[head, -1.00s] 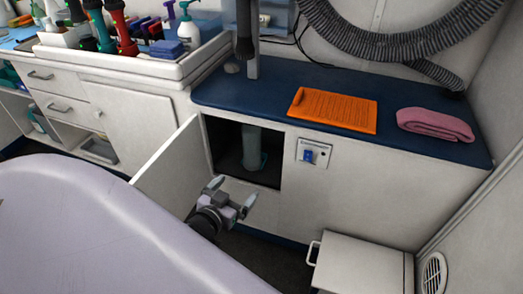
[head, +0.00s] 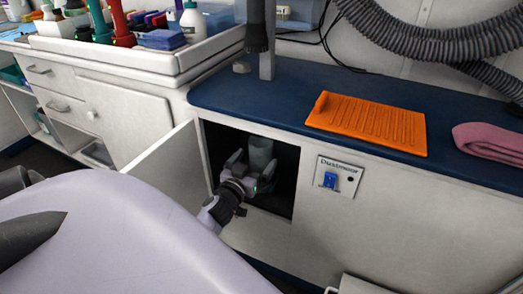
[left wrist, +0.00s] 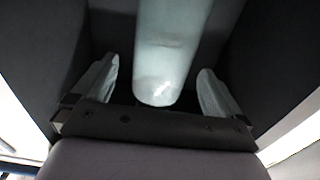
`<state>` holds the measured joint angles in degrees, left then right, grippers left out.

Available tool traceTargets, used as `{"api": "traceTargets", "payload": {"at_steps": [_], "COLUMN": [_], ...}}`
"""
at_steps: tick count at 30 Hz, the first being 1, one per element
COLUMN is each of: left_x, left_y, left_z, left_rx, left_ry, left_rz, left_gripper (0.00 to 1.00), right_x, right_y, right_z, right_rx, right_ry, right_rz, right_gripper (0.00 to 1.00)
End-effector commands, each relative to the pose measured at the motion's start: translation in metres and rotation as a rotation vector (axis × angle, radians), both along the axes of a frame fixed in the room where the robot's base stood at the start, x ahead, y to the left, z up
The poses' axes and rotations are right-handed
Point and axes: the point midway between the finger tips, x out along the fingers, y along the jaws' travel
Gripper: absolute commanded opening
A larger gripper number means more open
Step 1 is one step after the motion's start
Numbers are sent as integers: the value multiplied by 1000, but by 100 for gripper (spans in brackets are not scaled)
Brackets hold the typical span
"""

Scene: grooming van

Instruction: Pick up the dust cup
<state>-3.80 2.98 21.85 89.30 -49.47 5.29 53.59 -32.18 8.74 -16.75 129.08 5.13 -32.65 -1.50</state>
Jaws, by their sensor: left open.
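The dust cup (head: 261,150) is a pale, translucent grey-green cylinder standing upright inside the dark open cabinet (head: 293,200). Its lower part is hidden behind my gripper in the head view. My left gripper (head: 254,165) is open at the cabinet opening, in front of the cup. In the left wrist view the dust cup (left wrist: 172,50) shows between the two spread fingers of the left gripper (left wrist: 157,88), with a gap on each side. Its rounded near end shows close to the palm. My right gripper is not in view.
The cabinet door (head: 170,175) stands open to the left of my gripper. A panel with a blue switch (head: 331,180) is right of the opening. An orange mat (head: 368,124) and a pink towel (head: 490,140) lie on the blue counter (head: 290,90) above.

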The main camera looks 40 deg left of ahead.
Motion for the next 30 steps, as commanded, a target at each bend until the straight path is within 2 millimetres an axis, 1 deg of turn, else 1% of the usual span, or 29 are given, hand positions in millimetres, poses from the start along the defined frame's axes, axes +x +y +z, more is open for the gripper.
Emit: {"api": "traceTargets", "payload": {"at_steps": [3, 6, 9, 12, 18, 19, 20, 21, 23, 24, 30], "left_x": [17, 30, 38, 42, 42, 42, 42, 42, 42, 42, 42], "left_y": [7, 12, 15, 16, 16, 16, 16, 16, 16, 16, 16], "left_z": [-4, -4, -3, -3, -2, -2, -2, -2, -2, -2, -2], "left_rx": [3, 2, 2, 1, 1, 1, 1, 1, 1, 1, 2], "left_ry": [-2, -2, 0, 0, 0, 0, 0, 0, 0, 0, -2], "left_rz": [-1, -1, 0, 0, 0, 0, 0, 0, 0, 0, -1], "left_gripper": [100, 100, 100, 100, 100, 97, 87, 74, 54, 47, 47], "right_x": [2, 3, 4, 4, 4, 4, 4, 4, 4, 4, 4], "right_y": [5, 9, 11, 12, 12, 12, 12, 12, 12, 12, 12], "right_z": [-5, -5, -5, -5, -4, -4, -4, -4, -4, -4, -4], "right_rx": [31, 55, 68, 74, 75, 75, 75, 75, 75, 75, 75], "right_ry": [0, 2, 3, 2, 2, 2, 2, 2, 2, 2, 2], "right_rz": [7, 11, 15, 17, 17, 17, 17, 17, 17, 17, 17], "right_gripper": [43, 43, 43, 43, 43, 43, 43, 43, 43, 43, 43]}}
